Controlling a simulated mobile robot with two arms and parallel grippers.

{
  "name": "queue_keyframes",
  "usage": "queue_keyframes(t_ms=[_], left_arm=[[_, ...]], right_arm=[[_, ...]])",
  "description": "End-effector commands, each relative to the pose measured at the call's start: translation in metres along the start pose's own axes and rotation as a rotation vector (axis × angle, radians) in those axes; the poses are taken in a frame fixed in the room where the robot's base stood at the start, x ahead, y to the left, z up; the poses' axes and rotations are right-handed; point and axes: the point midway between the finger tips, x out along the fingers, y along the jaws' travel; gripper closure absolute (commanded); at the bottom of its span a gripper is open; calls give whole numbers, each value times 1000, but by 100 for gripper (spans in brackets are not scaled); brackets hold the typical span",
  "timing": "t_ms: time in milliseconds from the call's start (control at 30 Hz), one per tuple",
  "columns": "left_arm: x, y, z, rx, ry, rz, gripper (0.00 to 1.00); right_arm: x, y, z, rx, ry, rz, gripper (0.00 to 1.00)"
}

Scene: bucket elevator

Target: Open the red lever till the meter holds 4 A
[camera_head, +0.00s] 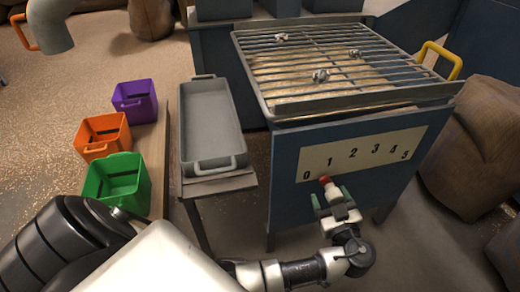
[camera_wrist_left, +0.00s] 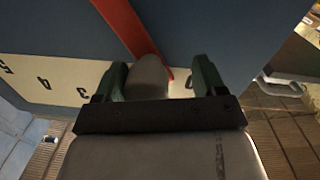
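The red lever (camera_head: 324,180) with a pale grey-white knob (camera_head: 332,190) is on the front of a blue machine, just below the 0–1 part of its scale. The meter is a cream plate (camera_head: 352,157) numbered 0 to 5; I cannot make out a separate needle. My left gripper (camera_head: 333,199) is at the knob with its green fingers apart. In the left wrist view the gripper (camera_wrist_left: 160,82) has the grey knob (camera_wrist_left: 149,76) between its fingers, nearer one finger, with a gap to the other. The red bar (camera_wrist_left: 125,28) runs beyond the knob. My right gripper is not in view.
A grey bin (camera_head: 210,122) stands on a stand to the left. Purple (camera_head: 135,100), orange (camera_head: 103,135) and green (camera_head: 117,182) bins stand further left.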

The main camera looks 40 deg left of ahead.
Motion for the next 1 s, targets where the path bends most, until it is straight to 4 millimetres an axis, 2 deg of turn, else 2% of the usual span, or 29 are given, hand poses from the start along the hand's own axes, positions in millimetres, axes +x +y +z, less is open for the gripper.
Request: queue_keyframes(t_ms=[33,100,567,600,1000], left_arm=[[0,-11,7,-48,2,-1,31],[-20,-6,2,-44,-5,1,31],[-112,-6,2,-41,-3,0,31],[-107,-7,-4,4,-25,2,31],[-94,-30,9,382,-284,60,31]], right_arm=[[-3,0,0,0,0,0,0],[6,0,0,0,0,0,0],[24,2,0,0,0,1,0],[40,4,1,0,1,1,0],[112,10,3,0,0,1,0]])
